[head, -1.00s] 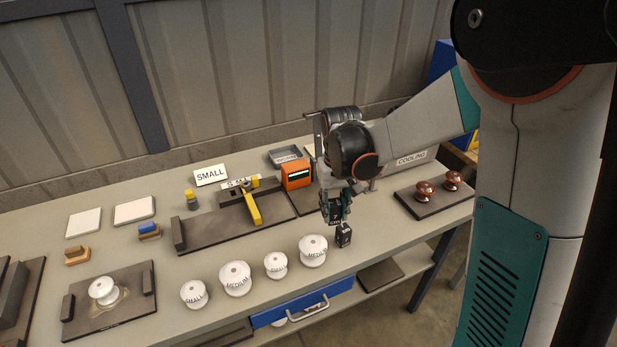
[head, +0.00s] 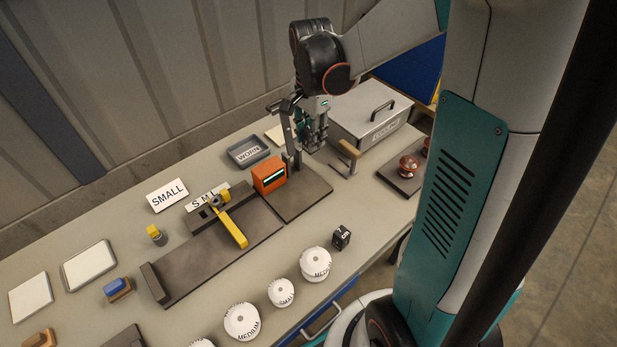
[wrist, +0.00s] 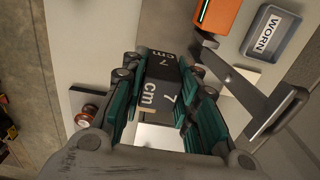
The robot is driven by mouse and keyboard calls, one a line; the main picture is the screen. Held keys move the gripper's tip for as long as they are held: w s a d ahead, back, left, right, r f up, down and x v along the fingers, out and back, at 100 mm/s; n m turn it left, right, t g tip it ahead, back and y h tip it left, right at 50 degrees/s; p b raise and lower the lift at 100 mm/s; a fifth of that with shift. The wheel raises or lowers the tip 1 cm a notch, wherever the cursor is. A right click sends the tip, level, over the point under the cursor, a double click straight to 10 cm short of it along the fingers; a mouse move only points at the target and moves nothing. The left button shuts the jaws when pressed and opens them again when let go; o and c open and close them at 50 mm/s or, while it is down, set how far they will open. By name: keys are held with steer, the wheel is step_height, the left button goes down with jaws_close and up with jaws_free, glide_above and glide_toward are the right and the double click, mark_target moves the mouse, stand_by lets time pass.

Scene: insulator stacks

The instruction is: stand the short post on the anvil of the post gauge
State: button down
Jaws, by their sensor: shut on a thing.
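My gripper (head: 314,138) is shut on a black post (wrist: 163,75) marked "7 cm", held between its teal-padded fingers in the wrist view. In the head view the fingers mostly hide this post. The gripper is above the table, just right of the post gauge's upright column. The gauge has a dark base plate (head: 305,196) and an orange readout box (head: 269,175). I cannot make out its anvil clearly. Another small black block (head: 341,237) with white "cm" lettering stands on the table near the front edge.
A grey "COOLING" box (head: 372,125) stands behind right, beside a wooden-topped handle (head: 348,150). A "WORN" tray (head: 248,152) is left of the column. White insulators (head: 315,264) line the front. A yellow-armed fixture (head: 232,228) lies left. Brown insulators (head: 408,166) stand right.

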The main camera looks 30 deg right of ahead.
step_height(320, 180, down, 16)
steer(key=b, duration=0.4)
steer(key=shift+f, duration=0.15)
steer(key=c, duration=1.2)
jaws_free()
steer(key=shift+c, duration=0.2)
step_height(320, 180, up, 12)
steer(key=p, duration=0.3)
